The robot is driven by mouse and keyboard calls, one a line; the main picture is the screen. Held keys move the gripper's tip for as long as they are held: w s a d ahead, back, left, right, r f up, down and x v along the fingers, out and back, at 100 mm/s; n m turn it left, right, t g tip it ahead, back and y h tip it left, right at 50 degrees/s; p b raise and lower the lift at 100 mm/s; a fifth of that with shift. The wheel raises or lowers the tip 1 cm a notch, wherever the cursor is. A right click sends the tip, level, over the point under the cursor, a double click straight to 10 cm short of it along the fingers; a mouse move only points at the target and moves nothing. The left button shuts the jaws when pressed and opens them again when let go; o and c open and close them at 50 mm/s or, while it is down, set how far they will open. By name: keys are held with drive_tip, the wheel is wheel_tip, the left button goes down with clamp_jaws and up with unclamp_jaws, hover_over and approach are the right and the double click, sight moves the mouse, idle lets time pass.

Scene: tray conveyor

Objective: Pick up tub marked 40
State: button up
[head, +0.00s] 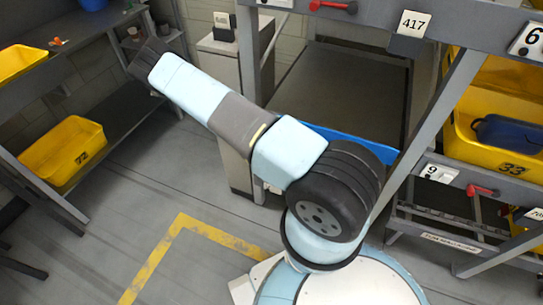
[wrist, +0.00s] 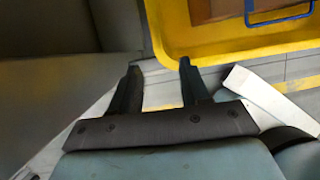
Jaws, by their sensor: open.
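No tub in view shows the mark 40. In the wrist view a yellow tub (wrist: 225,48) lies just beyond my gripper (wrist: 159,66), with a brown block-like thing (wrist: 212,9) and a blue handle or frame (wrist: 280,17) in it; no mark shows on this tub. My gripper is open, its two dark fingers apart with nothing between them. In the head view a yellow tub marked 72 (head: 62,150) sits on the lower left shelf, and a yellow tub marked 33 (head: 490,145) stands at the right. My arm stretches to the upper left, its fingers not clear there.
Another yellow tub (head: 18,62) stands on the upper left shelf (head: 75,40). A grey cabinet (head: 222,62) stands behind my arm, beside a dark conveyor bed (head: 340,90). A slanted grey post (head: 440,115) rises at the right. The floor by the yellow line (head: 150,265) is clear.

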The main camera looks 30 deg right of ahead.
drive_tip(key=x, duration=0.9)
drive_tip(key=shift+w+f, duration=0.1)
drive_tip(key=shift+f, duration=0.25)
drive_tip(key=shift+c, duration=0.2)
clamp_jaws()
drive_tip(key=shift+r, duration=2.55)
idle(0.5)
